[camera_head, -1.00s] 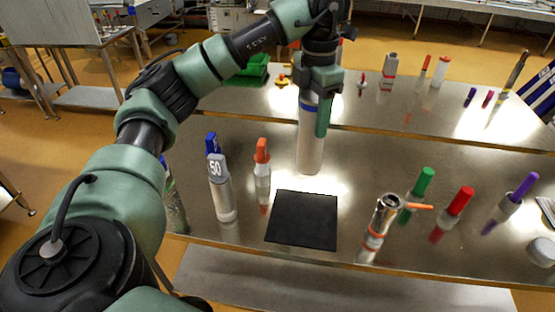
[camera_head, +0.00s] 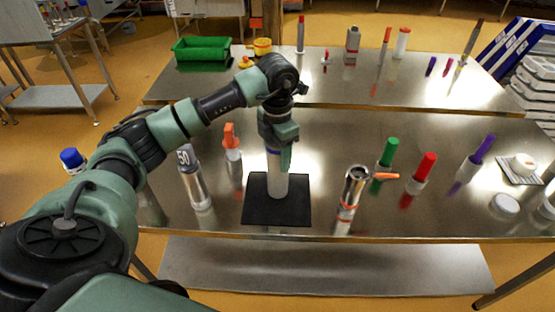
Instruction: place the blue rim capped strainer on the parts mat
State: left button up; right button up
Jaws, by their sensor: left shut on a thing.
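The strainer (camera_head: 277,182) is a white upright cylinder with a blue band near its top. My left gripper (camera_head: 279,148) is shut on its upper part from above. The strainer's lower end is over the black parts mat (camera_head: 258,211), near the mat's middle. I cannot tell whether it touches the mat or hangs just above it. The gripper hides the strainer's top. My right gripper is not in view.
A "50" marked cylinder (camera_head: 196,185) and an orange-topped bottle (camera_head: 232,147) stand left of the mat. A metal cup (camera_head: 354,184) with an orange handle stands to the right. Green, red and purple-topped pieces stand farther right. A green bin (camera_head: 202,48) is behind.

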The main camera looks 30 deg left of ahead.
pick_arm(q)
notch_tip(320, 180, down, 2)
jog(key=shift+f+p, duration=0.15)
jog(key=shift+p, duration=0.2)
jog(key=shift+f, duration=0.3)
jog(key=o, duration=1.6)
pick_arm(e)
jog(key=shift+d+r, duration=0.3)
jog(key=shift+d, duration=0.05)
pick_arm(q)
jog(key=shift+r, duration=0.25)
jog(key=shift+r+b, duration=0.2)
jog(key=shift+b, duration=0.15)
notch_tip(320, 180, up, 10)
jog(key=b, duration=0.3)
jog(key=shift+r, duration=0.75)
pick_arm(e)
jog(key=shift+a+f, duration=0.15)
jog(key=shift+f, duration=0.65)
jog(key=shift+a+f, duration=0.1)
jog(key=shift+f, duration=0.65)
